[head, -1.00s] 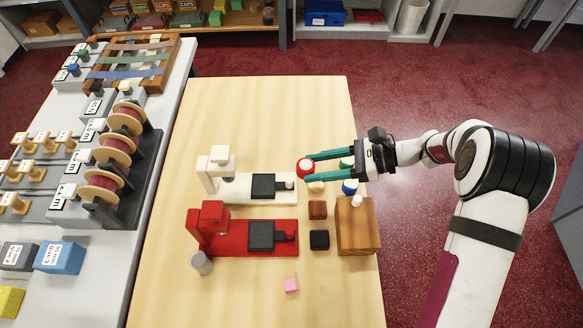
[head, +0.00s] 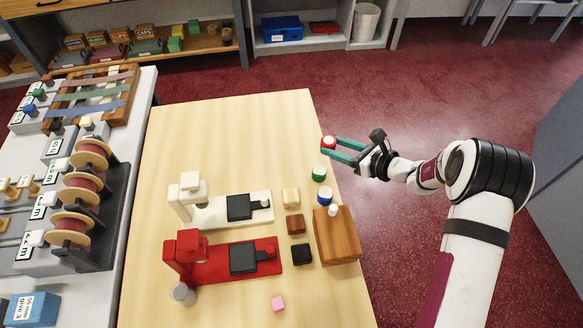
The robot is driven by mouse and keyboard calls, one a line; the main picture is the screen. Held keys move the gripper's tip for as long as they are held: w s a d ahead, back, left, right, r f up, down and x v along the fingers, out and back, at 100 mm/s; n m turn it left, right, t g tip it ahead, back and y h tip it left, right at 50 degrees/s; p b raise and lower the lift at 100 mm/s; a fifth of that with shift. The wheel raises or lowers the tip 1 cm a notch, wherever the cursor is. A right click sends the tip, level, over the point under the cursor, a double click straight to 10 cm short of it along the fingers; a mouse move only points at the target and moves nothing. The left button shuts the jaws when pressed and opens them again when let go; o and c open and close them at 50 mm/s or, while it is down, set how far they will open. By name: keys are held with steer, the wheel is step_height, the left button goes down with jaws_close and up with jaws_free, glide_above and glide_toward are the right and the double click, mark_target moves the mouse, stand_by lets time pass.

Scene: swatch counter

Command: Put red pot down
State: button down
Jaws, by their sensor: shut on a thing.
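The red pot (head: 328,142), a small red round pot with a white top, is between the teal fingertips of my gripper (head: 333,145). My gripper is shut on it and reaches in from the right. In the picture the pot overlaps the right edge of the wooden table (head: 230,130). I cannot tell whether it touches the table or hangs above it. A green pot (head: 319,174) stands just nearer than the red pot, and a blue pot (head: 324,196) stands nearer still, both with white tops.
A wooden block (head: 338,240) with a white knob stands nearer along the right edge. Cream (head: 291,197), brown (head: 297,223) and black (head: 301,254) blocks sit left of it. White (head: 230,210) and red (head: 220,263) devices stand mid-table. The table's far part is clear.

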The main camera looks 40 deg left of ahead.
glide_above(308, 163)
steer(key=f, duration=0.4)
steer(key=shift+d, duration=0.3)
steer(key=shift+a+f, duration=0.15)
steer(key=shift+f, duration=0.95)
steer(key=shift+a+f, duration=0.1)
steer(key=shift+f, duration=0.95)
steer(key=shift+c, duration=1.8)
jaws_free()
steer(key=shift+f, duration=0.1)
